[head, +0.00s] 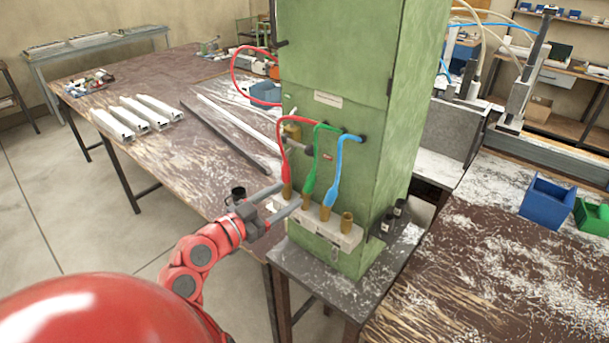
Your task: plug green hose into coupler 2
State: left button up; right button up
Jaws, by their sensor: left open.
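The green hose (316,157) comes out of the green cabinet's front and hangs down. Its lower end is at the second brass coupler from the left (306,201) on a pale block (318,226); it looks in line with it, but I cannot tell how deep it sits. No coupler numbers are readable. My left gripper (291,195) is open at the left end of the block, its fingers pointing right, close to the red hose's coupler and just left of the green hose's end. I cannot tell whether it touches anything. My right gripper is not in view.
The red hose (281,148) and the blue hose (337,170) flank the green one, each ending at a brass coupler. The rightmost coupler (347,222) is bare. The green cabinet (345,65) stands close behind. Black cylinders (387,222) stand right of the block.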

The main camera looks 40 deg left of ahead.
aim_at(307, 182)
pick_arm(q)
jog(key=w, duration=0.2)
jog(key=w+p, duration=0.1)
jog(key=w, duration=0.1)
jog(key=w+d+p, duration=0.1)
jog(key=w, duration=0.1)
jog(key=shift+r, duration=0.2)
jog(key=shift+w+d+f+p, duration=0.15)
jog(key=shift+w+p, duration=0.2)
jog(key=shift+w, duration=0.25)
grip_shut()
jog(key=shift+r, duration=0.55)
dwell(1.7)
jog(key=shift+r, duration=0.15)
jog(key=shift+r+p, duration=0.5)
jog(key=shift+r, duration=0.85)
